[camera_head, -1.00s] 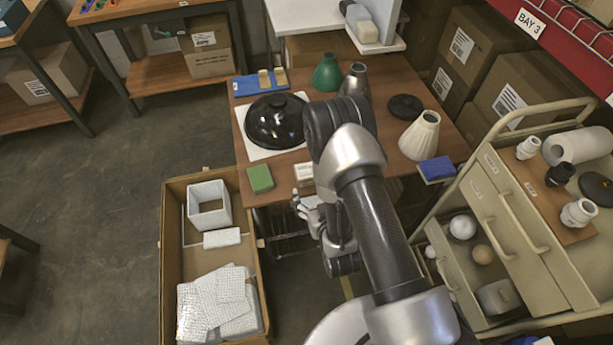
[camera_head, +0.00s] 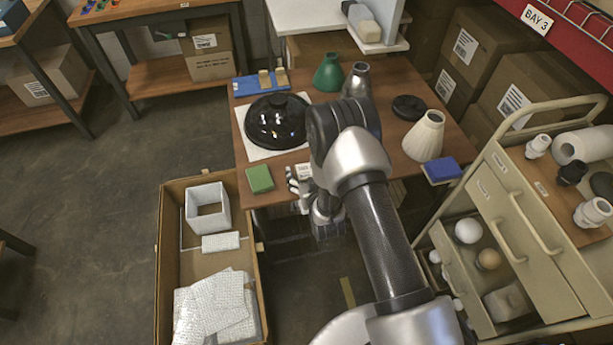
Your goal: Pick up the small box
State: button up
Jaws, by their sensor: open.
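A small white box (camera_head: 303,170) sits at the front edge of the wooden table (camera_head: 392,165), right of a green box (camera_head: 260,179). My gripper (camera_head: 294,183) is open at the table's front edge, just in front of and left of the white box. My gripper and arm partly hide the white box. Whether the fingers touch it, I cannot tell. A blue box (camera_head: 441,169) lies at the table's right front corner.
A black dome shade (camera_head: 276,121) on a white sheet, a green shade (camera_head: 328,73) and a cream shade (camera_head: 424,137) stand on the table. An open carton (camera_head: 170,262) is at lower left. A drawer cart (camera_head: 513,222) is at right.

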jog(key=shift+c, duration=0.3)
jog(key=c, duration=1.2)
jog(key=shift+r, duration=0.15)
